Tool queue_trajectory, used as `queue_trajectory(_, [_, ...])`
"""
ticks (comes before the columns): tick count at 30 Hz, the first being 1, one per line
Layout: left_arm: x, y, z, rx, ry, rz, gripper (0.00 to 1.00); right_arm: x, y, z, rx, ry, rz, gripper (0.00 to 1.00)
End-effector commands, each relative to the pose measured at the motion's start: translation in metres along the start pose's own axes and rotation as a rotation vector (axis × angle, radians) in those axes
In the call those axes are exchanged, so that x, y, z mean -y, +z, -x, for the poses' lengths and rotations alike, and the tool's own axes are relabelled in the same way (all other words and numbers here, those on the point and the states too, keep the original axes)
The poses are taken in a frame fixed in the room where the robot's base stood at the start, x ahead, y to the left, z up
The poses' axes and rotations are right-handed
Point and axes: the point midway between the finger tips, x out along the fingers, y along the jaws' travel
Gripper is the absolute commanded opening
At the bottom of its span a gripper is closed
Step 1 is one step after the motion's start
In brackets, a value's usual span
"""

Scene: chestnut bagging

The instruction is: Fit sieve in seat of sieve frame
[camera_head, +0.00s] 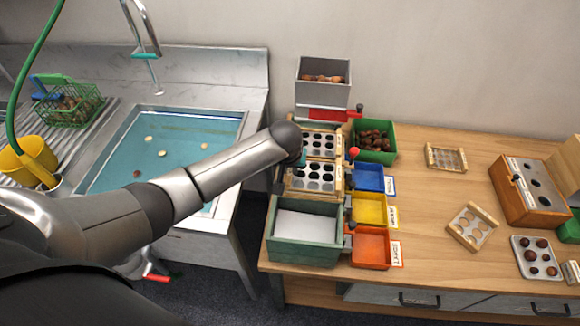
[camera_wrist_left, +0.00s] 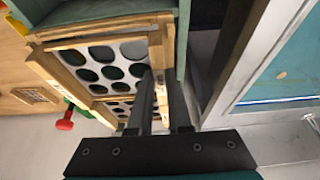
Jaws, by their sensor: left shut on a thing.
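A wood-rimmed sieve with large round holes (camera_head: 313,177) is at the sieve frame (camera_head: 341,190), behind the green box. It also shows in the left wrist view (camera_wrist_left: 108,62). My left gripper (camera_head: 301,163) reaches it from the left and is mostly hidden by my arm in the head view. In the left wrist view its fingers (camera_wrist_left: 160,80) are shut at the sieve's side edge. A second perforated sieve (camera_head: 320,143) lies just behind it. I cannot tell whether the held sieve lies flat in its seat. My right gripper is out of view.
A green box (camera_head: 276,248) stands in front. Blue (camera_head: 368,178), yellow (camera_head: 369,209) and orange (camera_head: 370,246) trays line the frame's right side. A grey hopper (camera_head: 322,92) stands behind. Two loose sieves lie rightward on the table; the sink (camera_head: 225,118) is left.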

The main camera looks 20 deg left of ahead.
Motion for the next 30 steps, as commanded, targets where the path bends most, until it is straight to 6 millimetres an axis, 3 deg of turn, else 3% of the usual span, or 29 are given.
queue_trajectory(3, [-0.0001,-0.0004,0.0003,-0.001,0.001,0.0,0.0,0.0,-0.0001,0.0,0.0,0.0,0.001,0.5])
queue_trajectory(4, [-0.0001,-0.0003,0.0003,-0.001,0.0,0.0,0.18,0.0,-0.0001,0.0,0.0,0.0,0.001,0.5])
queue_trajectory(13, [0.0001,-0.0003,0.0002,0.0,0.0,0.0,0.52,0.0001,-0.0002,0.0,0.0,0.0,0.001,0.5])
queue_trajectory(18, [0.0003,-0.0002,0.0002,0.0,0.0,0.0,0.52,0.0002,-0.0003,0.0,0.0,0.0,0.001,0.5])
queue_trajectory(23, [0.0005,0.0003,-0.0001,0.001,-0.001,-0.001,0.67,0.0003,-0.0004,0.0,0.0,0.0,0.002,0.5])
queue_trajectory(30, [0.0004,0.0,0.0004,0.001,-0.001,0.0,0.67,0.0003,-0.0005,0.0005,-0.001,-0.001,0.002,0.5])
